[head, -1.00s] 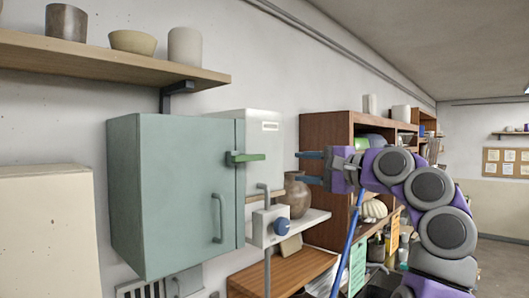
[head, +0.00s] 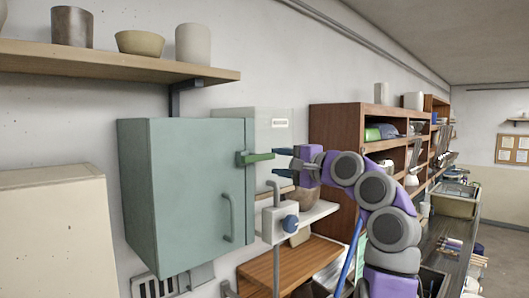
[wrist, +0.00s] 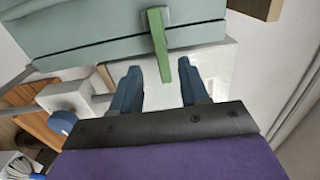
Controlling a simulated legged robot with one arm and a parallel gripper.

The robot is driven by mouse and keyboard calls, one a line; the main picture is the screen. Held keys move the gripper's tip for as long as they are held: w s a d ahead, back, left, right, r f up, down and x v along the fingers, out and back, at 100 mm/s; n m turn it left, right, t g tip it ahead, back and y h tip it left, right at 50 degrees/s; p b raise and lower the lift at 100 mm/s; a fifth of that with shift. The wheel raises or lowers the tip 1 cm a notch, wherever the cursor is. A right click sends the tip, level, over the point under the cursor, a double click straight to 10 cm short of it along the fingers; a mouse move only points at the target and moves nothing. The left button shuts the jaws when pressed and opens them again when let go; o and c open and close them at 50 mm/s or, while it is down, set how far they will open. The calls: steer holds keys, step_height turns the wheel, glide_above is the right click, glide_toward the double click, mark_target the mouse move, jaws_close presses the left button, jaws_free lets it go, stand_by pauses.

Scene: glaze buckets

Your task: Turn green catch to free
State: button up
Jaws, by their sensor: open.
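The green catch (head: 259,157) is a flat bar on the right edge of the teal cabinet door (head: 200,200), lying about level and pointing right. In the wrist view the green catch (wrist: 159,45) reaches from the cabinet towards my gripper (wrist: 163,90). My gripper (head: 283,161) is open, its two dark blue fingers to the right of the catch's tip. In the wrist view the catch's tip lies between the fingertips, nearer the right one, with no clear contact.
A blue knob (head: 290,222) on a grey box sits below the catch. A vase (head: 304,197) stands on a small white shelf behind my arm. A brown shelf unit (head: 335,135) stands at the right, and a wall shelf (head: 120,66) with pots hangs above the cabinet.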

mark_target(262, 159)
steer(key=p+x, duration=0.1)
steer(key=x, duration=0.3)
steer(key=shift+w+a+r+p, duration=0.15)
steer(key=shift+w+a+p, duration=0.1)
steer(key=shift+p, duration=0.15)
steer(key=shift+x, duration=0.75)
steer(key=shift+w+f, duration=0.1)
steer(key=shift+f, duration=0.1)
jaws_close()
